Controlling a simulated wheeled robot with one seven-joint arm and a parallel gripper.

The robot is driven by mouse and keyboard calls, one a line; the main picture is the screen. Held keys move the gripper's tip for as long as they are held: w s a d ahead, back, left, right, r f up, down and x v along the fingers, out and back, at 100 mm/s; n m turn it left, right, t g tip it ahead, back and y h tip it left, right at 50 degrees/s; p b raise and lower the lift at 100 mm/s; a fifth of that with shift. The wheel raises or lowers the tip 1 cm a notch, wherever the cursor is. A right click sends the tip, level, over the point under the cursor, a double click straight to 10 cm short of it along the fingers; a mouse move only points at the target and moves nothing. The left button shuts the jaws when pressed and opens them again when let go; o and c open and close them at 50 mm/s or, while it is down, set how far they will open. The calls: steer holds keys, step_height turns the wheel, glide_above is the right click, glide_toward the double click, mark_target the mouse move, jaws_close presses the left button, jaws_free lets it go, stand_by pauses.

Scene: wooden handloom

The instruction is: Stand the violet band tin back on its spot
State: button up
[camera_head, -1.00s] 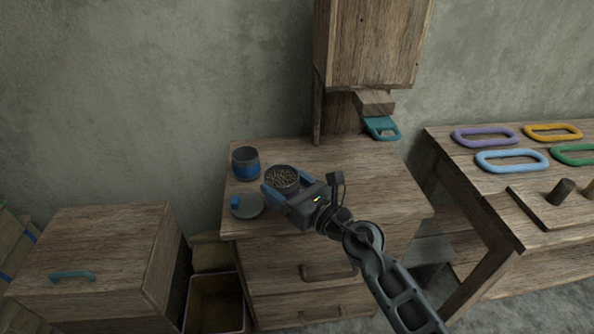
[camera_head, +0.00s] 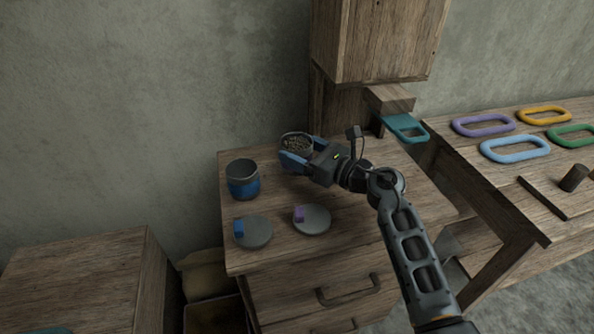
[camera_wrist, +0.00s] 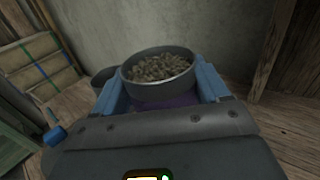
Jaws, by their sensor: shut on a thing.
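The violet band tin (camera_head: 296,143) is open on top and full of small pale pieces. It is upright at the back of the cabinet top, and my gripper (camera_head: 294,160) is shut on it from the front right. In the wrist view the tin (camera_wrist: 158,78) sits between the two blue fingers of my gripper (camera_wrist: 162,90), with its violet band partly hidden by the gripper body. I cannot tell whether its base touches the wood. The lid with a violet knob (camera_head: 313,219) lies on the cabinet top in front of it.
The blue band tin (camera_head: 243,180) stands left of the held tin. A lid with a blue knob (camera_head: 254,232) lies in front of it. A wooden post and box (camera_head: 380,40) rise behind. A teal handle (camera_head: 405,128) sticks out at right. The cabinet top's right part is clear.

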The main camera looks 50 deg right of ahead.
steer(key=shift+f+b, duration=0.5)
steer(key=shift+f, duration=2)
steer(key=shift+f, duration=0.2)
steer(key=o, duration=1.2)
steer(key=shift+c, duration=0.2)
steer(key=shift+r, duration=0.15)
steer(key=shift+s, duration=0.15)
steer(key=s, duration=1.1)
steer(key=shift+s+d+b, duration=0.35)
steer(key=shift+s, duration=0.05)
